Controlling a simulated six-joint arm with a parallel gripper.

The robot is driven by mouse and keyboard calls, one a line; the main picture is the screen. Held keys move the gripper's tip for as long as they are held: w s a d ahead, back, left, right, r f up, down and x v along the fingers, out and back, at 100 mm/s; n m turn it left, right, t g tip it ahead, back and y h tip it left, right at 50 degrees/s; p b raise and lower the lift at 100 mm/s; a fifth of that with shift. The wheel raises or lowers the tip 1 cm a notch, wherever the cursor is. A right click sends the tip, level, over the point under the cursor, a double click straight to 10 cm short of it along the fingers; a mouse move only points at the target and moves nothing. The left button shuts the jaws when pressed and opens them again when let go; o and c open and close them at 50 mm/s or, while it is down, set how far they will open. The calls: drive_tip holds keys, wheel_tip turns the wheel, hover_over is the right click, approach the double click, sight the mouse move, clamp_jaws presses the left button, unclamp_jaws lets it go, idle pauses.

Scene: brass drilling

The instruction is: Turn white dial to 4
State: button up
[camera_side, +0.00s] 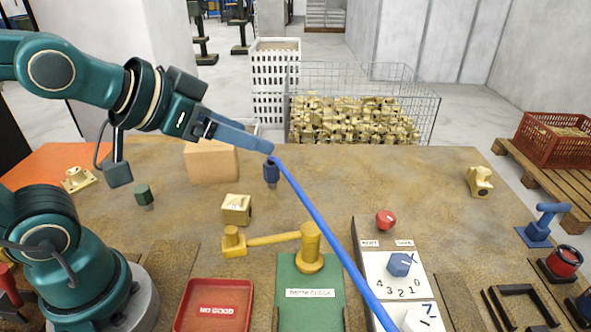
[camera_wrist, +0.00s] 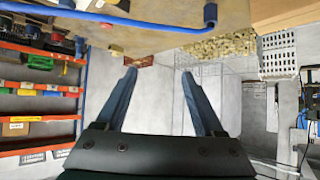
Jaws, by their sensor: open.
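The white dial (camera_side: 423,317) is at the bottom edge of the side view, on the near part of a pale control panel (camera_side: 371,262). It has a dark mark on its face. It is partly cut off by the frame, and no numbers around it are readable. A blue dial (camera_side: 401,264) sits above it, with the numbers 4, 3, 2 and 0 below. A red knob (camera_side: 386,220) is at the panel's far end. My gripper (camera_side: 268,148) is high above the bench, far up and left of the white dial. In the wrist view its fingers (camera_wrist: 158,74) are apart and empty.
A long blue tube (camera_side: 325,231) crosses the side view diagonally toward the panel. A brass part (camera_side: 310,244) stands on the green depth check mat (camera_side: 310,315). A red NO GOOD tray (camera_side: 214,290) is left. A wire basket (camera_side: 436,108) of brass parts stands behind the bench.

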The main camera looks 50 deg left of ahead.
drive_tip(key=w+d+r+m+t+h, duration=0.1)
drive_tip(key=w+d+m+t+h, duration=0.15)
drive_tip(key=w+d, duration=0.35)
drive_tip(key=m+h, duration=0.5)
drive_tip(key=h, duration=0.1)
hover_over(412, 321)
drive_tip(key=w+a, duration=0.2)
drive_tip(key=a, duration=0.5)
wheel_tip(412, 321, down, 7)
drive_tip(key=s+d+f+g, duration=0.1)
drive_tip(key=s+f, duration=0.1)
drive_tip(key=f, duration=0.1)
drive_tip(key=s+d+f+g, duration=0.1)
drive_tip(key=f, duration=0.1)
drive_tip(key=s+d+f+m+g, duration=0.1)
drive_tip(key=s+f, duration=0.1)
drive_tip(key=f, duration=0.1)
drive_tip(key=shift+s+d+f+g+h, duration=0.2)
drive_tip(key=shift+s+f+g+h, duration=0.1)
drive_tip(key=shift+s+g+h, duration=0.05)
drive_tip(key=shift+x, duration=2.45)
drive_tip(key=shift+r, duration=0.15)
clamp_jaws()
